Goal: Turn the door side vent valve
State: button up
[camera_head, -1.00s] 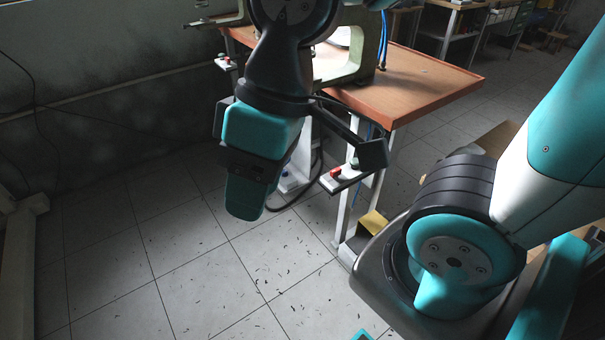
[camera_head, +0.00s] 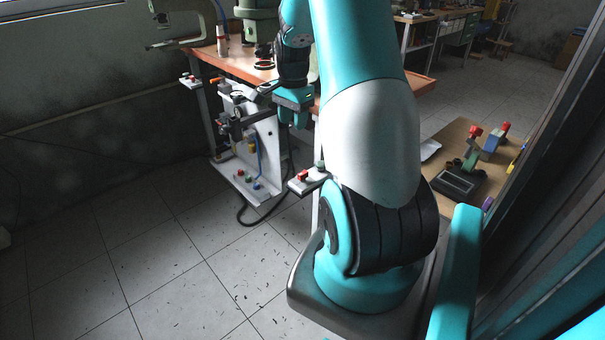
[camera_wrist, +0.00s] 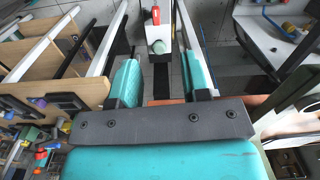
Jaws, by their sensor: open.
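A white pneumatic stand (camera_head: 265,150) stands under the workbench, with several small blue, yellow, red and green fittings low on it. Its fittings also show on a pale panel at the upper right of the wrist view (camera_wrist: 260,37). I cannot tell which fitting is the door side vent valve. My gripper (camera_head: 293,110) hangs at the bench's front edge, right of the stand, its tip pointing down. In the wrist view my gripper (camera_wrist: 162,62) has its two teal fingers apart, with nothing held. A button box with a red and a pale green knob (camera_wrist: 157,40) shows beyond and between them.
The same kind of button box (camera_head: 307,180) juts out below my gripper; another (camera_head: 190,81) is at the bench's left end. The wooden workbench (camera_head: 415,82) carries green machines. A black hose (camera_head: 262,215) loops on the tiled floor, which is free at left.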

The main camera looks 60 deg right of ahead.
aim_at(303, 173)
jog(key=shift+m, duration=0.7)
jog(key=f, duration=0.6)
jog(key=s+d+f, duration=0.1)
jog(key=f, duration=0.5)
jog(key=d+f+p, duration=0.1)
jog(key=f, duration=0.5)
jog(key=shift+s+d+f, duration=0.25)
jog(key=shift+s+f, duration=0.05)
grip_shut()
